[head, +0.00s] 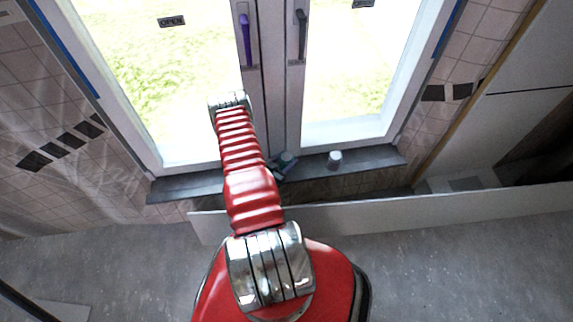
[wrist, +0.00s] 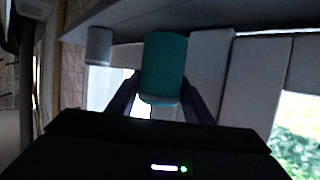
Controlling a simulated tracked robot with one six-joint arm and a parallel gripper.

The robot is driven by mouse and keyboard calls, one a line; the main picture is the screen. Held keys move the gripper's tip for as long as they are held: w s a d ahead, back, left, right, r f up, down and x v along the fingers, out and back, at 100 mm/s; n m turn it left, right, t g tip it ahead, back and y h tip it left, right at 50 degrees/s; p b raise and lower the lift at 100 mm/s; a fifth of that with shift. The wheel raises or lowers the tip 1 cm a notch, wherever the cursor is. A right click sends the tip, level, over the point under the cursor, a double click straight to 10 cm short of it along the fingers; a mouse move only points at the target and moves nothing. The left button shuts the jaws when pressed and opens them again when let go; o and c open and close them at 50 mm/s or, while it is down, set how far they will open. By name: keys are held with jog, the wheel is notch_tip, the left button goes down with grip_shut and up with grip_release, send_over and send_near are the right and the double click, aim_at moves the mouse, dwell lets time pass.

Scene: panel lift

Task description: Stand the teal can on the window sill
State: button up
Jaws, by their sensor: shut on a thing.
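The teal can (wrist: 164,68) is between the two dark fingers of my gripper (wrist: 160,92) in the wrist view, and the gripper is shut on it. In the head view the teal can (head: 288,157) is small and partly hidden by my gripper (head: 281,168). It is at the grey window sill (head: 180,188), near the middle window post. The sill also shows along the top of the wrist view (wrist: 230,17). I cannot tell whether the can touches the sill.
A small white can (head: 335,158) stands on the sill right of the teal can; it also shows in the wrist view (wrist: 98,46). A long pale panel (head: 400,213) lies in front of the wall below the sill. The sill's right end looks clear.

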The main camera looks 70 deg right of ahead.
jog(key=shift+s+f, duration=0.15)
jog(key=shift+f, duration=1.35)
jog(key=shift+d+f, duration=0.2)
jog(key=shift+f, duration=0.25)
jog(key=o, duration=1.2)
jog(key=v, duration=1.2)
